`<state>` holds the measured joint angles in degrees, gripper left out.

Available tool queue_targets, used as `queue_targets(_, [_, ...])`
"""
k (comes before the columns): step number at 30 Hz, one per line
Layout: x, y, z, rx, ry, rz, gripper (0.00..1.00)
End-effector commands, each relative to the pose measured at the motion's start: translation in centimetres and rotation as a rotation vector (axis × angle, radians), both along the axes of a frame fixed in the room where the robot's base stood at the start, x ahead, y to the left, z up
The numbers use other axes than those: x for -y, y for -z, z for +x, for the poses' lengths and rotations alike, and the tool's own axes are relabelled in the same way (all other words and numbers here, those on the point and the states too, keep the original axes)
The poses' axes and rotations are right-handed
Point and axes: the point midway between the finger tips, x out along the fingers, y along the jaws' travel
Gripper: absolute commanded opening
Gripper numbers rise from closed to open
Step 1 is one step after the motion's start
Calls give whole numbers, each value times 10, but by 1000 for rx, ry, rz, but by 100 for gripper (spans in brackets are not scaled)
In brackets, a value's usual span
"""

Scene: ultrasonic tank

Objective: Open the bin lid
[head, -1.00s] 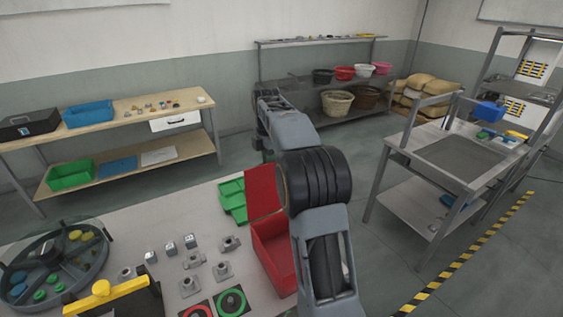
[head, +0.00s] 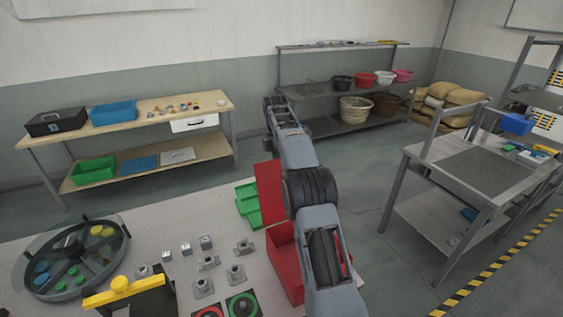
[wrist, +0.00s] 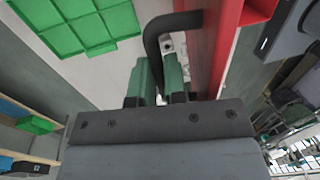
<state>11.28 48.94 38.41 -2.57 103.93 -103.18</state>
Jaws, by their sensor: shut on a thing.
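The red bin (head: 284,264) stands on the near table in the head view, partly covered by my arm. Its red lid (head: 270,194) is raised and stands nearly upright at the bin's far side. In the wrist view my gripper (wrist: 160,82) has its green fingers closed on the black bent handle (wrist: 172,23) beside a red panel (wrist: 227,45), which looks like the lid. My fingertips and the handle are hidden in the head view.
Green trays (head: 247,208) lie close left of the lid and also show in the wrist view (wrist: 80,20). Metal fittings (head: 235,273), a round sorter (head: 72,258) and a yellow-topped black box (head: 125,291) crowd the table's left. Open floor lies right of the table.

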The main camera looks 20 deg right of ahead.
Motion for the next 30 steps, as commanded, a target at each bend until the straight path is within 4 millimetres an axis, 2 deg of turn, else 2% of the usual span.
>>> queue_targets(1, [0,7,3,-4,5,1,0])
queue_targets(17, [0,8,5,-9,3,1,0])
queue_targets(18, [0,8,5,-10,3,1,14])
queue_targets(24, [0,7,5,-9,1,1,34])
queue_targets(26, [0,6,5,-9,1,1,38])
queue_targets(30, [0,5,4,-9,0,1,38])
